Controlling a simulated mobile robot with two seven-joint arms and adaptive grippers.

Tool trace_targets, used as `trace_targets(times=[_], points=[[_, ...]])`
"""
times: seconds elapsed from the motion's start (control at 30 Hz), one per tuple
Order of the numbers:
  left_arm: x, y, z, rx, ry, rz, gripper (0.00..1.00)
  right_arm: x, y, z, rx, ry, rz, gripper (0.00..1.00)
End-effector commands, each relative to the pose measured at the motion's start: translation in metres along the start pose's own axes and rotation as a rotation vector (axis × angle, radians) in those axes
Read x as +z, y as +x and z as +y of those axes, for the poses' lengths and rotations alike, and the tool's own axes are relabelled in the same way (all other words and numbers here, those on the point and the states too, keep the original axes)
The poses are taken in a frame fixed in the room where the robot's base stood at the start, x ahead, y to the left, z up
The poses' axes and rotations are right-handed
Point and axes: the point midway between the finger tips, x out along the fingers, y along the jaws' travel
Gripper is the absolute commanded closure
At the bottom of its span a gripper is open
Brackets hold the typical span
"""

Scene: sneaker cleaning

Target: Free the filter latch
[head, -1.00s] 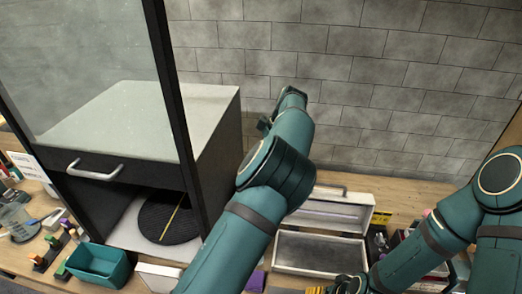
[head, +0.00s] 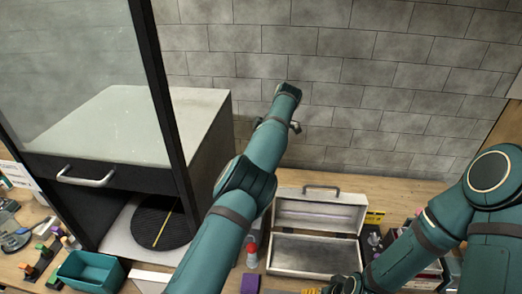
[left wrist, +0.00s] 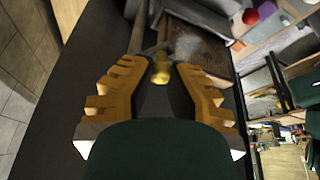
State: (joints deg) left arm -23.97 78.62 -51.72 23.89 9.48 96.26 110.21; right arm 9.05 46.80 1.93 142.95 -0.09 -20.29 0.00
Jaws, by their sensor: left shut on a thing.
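The left wrist view shows the two orange fingers of my left gripper (left wrist: 160,68) closed around a small yellow knob-like piece (left wrist: 161,74). The piece sits in front of a dark panel; I cannot tell for sure that it is the filter latch.
The cabinet has a glass front, a bar handle (head: 87,178) and a round black turntable (head: 158,232) inside. A teal bin (head: 92,284) stands in front. An open metal toolbox (head: 316,257), a red-capped bottle (head: 251,252) and a purple block (head: 250,283) lie right of my left arm.

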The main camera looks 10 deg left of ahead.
Motion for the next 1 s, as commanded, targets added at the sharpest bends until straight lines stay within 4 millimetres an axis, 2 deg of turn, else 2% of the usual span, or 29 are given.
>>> trace_targets(times=[0.67, 0.7, 0.77, 0.8, 1.0], points=[[-0.0005, 0.0032, 0.001, -0.012, -0.02, 0.004, 1.0, 0.0, 0.0002, 0.0001, 0.0, 0.0, 0.0, 0.4], [-0.0005, 0.0031, 0.001, -0.012, -0.019, 0.004, 0.72, 0.0, 0.0002, 0.0001, 0.0, 0.0, 0.0, 0.4], [-0.0004, 0.0028, 0.001, -0.011, -0.019, 0.003, 0.51, 0.0, 0.0002, 0.0001, 0.0, 0.0, 0.0, 0.4], [-0.0003, 0.0024, 0.0009, -0.011, -0.019, 0.003, 0.47, 0.0, 0.0002, 0.0001, 0.0, 0.0, 0.0, 0.4], [0.0001, 0.0012, 0.0008, -0.009, -0.018, 0.002, 0.47, 0.0, 0.0001, 0.0, 0.0, 0.0, 0.0, 0.4]])
